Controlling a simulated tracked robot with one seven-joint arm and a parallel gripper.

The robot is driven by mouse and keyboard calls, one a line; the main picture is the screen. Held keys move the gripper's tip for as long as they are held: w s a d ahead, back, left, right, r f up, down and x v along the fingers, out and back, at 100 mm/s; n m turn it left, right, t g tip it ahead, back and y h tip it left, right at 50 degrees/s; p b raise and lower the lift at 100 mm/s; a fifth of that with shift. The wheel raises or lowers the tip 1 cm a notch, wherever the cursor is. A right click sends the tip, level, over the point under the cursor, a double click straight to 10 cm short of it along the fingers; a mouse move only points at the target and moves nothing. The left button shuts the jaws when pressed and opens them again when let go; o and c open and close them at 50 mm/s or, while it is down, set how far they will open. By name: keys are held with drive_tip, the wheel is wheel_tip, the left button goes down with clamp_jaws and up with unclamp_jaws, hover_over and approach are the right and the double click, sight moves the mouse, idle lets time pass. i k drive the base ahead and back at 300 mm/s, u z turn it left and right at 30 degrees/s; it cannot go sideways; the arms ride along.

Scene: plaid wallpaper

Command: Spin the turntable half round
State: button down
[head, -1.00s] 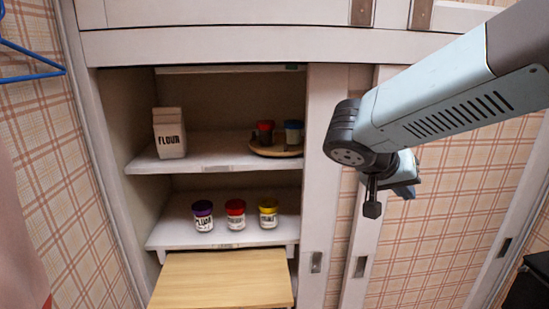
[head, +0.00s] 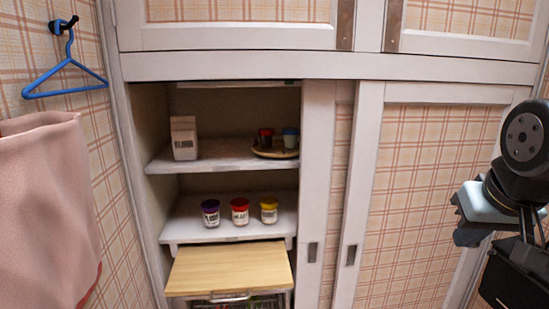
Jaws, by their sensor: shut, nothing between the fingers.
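The turntable (head: 262,154) is a round wooden disc on the upper cupboard shelf, at its right end. A dark jar with a red lid (head: 265,137) and a blue jar with a pale lid (head: 291,137) stand on it. The right edge of the disc is close to the door frame. My gripper (head: 527,232) is at the far right of the head view, well away from the turntable. It is shut with nothing in it; its dark fingertips are hard to make out against a black object behind.
A flour carton (head: 184,138) stands left on the same shelf. Purple (head: 210,213), red (head: 240,211) and yellow (head: 269,210) lidded jars stand below. A wooden board (head: 229,270) juts out underneath. The sliding door (head: 412,180) covers the right side. A pink towel (head: 50,205) hangs left.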

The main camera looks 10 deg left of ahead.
sight(279, 151)
drive_tip(key=k, duration=0.8)
drive_tip(key=u, duration=0.95)
drive_tip(key=i, duration=1.5)
drive_tip(key=z, duration=0.9)
